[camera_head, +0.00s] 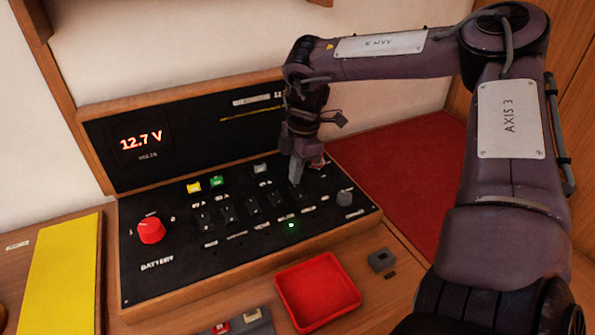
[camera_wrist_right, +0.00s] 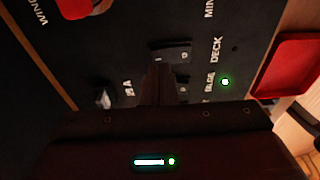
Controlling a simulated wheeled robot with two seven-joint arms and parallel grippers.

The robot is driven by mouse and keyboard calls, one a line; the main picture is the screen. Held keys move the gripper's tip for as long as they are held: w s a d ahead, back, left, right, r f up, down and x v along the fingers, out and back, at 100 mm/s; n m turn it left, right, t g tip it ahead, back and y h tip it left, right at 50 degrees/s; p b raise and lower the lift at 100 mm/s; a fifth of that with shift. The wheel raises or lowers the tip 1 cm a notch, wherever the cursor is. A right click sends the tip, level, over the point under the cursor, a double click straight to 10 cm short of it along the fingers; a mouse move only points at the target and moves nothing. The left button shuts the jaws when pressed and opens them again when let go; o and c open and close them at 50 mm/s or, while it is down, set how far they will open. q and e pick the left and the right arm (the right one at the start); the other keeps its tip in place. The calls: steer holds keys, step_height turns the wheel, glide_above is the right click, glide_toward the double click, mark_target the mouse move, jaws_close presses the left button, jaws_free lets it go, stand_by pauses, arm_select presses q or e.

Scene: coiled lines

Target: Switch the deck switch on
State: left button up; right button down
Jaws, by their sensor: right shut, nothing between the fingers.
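The deck switch (camera_wrist_right: 172,54) is a black rocker in the wrist view, with the label DECK beside it and a small dark lamp dot (camera_wrist_right: 235,48) past the label. My right gripper (camera_wrist_right: 158,82) is shut and empty, with its fingertips over or beside this rocker. Contact cannot be told. In the head view the right gripper (camera_head: 296,183) points down at the right end of the rocker row. It partly hides the deck switch (camera_head: 302,192) there. Which way the rocker is tipped is unclear. My left gripper is not in view.
Several rockers (camera_head: 228,213) stand left of the gripper. A green lamp (camera_head: 291,225) glows near the neighbouring label. A red battery knob (camera_head: 151,230) and a grey knob (camera_head: 345,197) flank the row. A red tray (camera_head: 316,290) lies in front of the wood-framed panel.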

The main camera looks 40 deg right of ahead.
mark_target(296, 186)
steer(key=shift+f+b, duration=0.75)
steer(key=shift+f, duration=0.1)
stand_by(0.7)
steer(key=shift+r, duration=0.15)
steer(key=shift+r+p, duration=2.4)
steer(key=shift+r, duration=1)
